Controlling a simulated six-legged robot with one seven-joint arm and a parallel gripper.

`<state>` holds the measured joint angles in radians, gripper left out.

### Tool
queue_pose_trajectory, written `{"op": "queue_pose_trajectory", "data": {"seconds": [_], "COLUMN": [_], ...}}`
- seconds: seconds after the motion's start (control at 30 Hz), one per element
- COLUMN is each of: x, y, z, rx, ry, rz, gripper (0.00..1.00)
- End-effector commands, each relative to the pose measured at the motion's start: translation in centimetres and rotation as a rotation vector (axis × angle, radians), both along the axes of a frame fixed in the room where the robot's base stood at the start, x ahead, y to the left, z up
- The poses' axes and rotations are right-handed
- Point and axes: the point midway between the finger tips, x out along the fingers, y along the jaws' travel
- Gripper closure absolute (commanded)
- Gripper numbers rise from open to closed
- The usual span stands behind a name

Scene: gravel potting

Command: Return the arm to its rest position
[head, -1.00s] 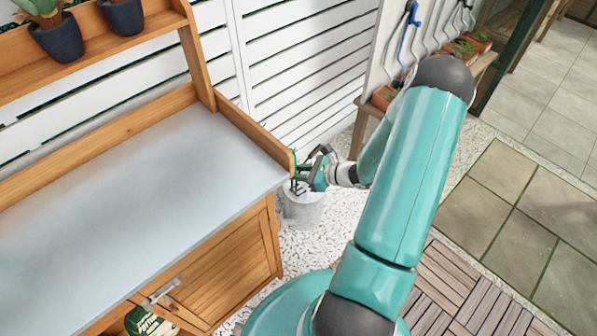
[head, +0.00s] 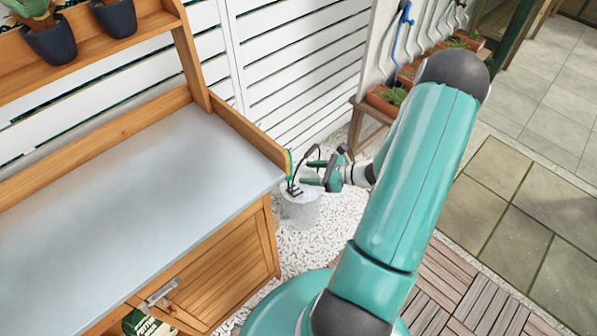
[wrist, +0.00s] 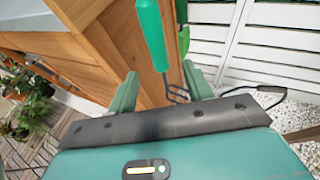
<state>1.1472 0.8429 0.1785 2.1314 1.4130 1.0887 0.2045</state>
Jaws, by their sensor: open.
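My gripper (head: 312,173) is open and empty beside the right end of the potting bench, just above and right of a light grey bucket (head: 301,212). Hand tools with green handles and black metal parts (head: 293,189) stand at the bucket's top. In the wrist view one green handle (wrist: 152,35) shows ahead of and between my spread fingers (wrist: 160,88), apart from them. A second green tool (wrist: 182,40) shows just right of it. The bucket's inside is too small to make out.
The wooden bench with its bare grey top (head: 130,185) is close on the left. A white slatted fence (head: 300,70) stands behind. A low wooden stand with terracotta planters (head: 385,101) is at the back right. Paving (head: 510,215) on the right is clear.

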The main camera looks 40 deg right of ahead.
Motion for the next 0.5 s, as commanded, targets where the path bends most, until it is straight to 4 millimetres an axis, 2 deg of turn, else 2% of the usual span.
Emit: {"op": "queue_pose_trajectory", "data": {"seconds": [0.23, 0.5], "x": [-4.1, -6.0], "y": [-2.9, -4.2], "z": [2.0, 2.9], "rx": [-0.002, 0.0], "ry": [0.0, 0.0], "rz": [-0.002, 0.0], "gripper": [0.49, 0.49]}}
